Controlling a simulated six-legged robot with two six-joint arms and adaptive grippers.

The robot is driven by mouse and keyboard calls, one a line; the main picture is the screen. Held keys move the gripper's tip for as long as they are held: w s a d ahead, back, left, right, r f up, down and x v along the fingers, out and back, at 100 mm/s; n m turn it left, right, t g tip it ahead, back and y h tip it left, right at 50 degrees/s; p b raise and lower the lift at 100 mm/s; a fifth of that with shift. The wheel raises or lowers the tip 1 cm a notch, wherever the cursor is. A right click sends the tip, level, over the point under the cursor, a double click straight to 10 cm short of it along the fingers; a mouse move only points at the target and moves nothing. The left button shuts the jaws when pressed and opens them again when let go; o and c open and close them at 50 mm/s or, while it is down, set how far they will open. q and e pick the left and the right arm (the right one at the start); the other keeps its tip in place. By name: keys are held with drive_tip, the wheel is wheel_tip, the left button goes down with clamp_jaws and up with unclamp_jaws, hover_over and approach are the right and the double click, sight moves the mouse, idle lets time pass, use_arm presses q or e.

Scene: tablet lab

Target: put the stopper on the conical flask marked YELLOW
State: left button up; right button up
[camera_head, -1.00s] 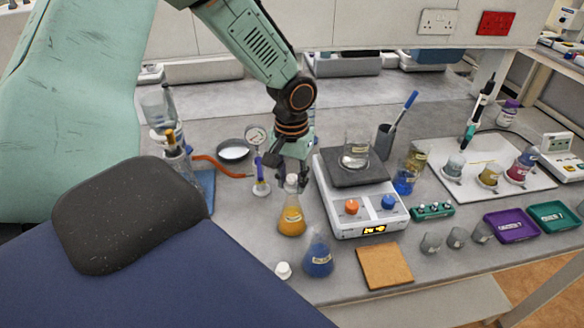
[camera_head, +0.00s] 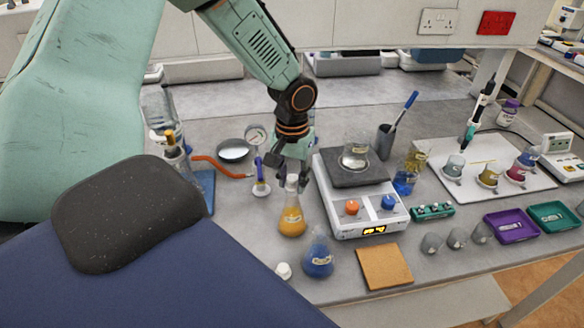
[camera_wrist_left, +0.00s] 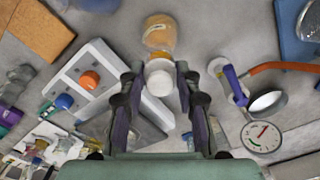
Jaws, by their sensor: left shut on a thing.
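The conical flask with yellow-orange liquid (camera_head: 292,218) stands upright on the bench, with a pale label too small to read. My left gripper (camera_head: 291,178) is directly over its neck, pointing down. In the left wrist view the gripper (camera_wrist_left: 158,82) is shut on a white stopper (camera_wrist_left: 160,77), with one finger on each side. The yellow flask (camera_wrist_left: 160,34) shows just beyond the stopper. I cannot tell whether the stopper is seated in the neck, as the fingers hide the join. My right gripper is not in view.
A blue-liquid flask (camera_head: 318,258) stands close in front, with another white stopper (camera_head: 284,271) on the bench beside it. A hotplate (camera_head: 368,213) carrying a beaker (camera_head: 355,150) is right of the yellow flask.

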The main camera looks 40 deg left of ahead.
use_arm(q)
drive_tip(key=shift+s+d, duration=0.1)
drive_tip(key=shift+s, duration=0.05)
drive_tip(key=shift+p, duration=0.4)
drive_tip(key=shift+s, duration=0.1)
idle(0.5)
drive_tip(key=shift+w+f, duration=0.15)
drive_tip(key=shift+w, duration=0.05)
idle(0.3)
drive_tip(key=o, duration=0.8)
drive_tip(key=o, duration=0.7)
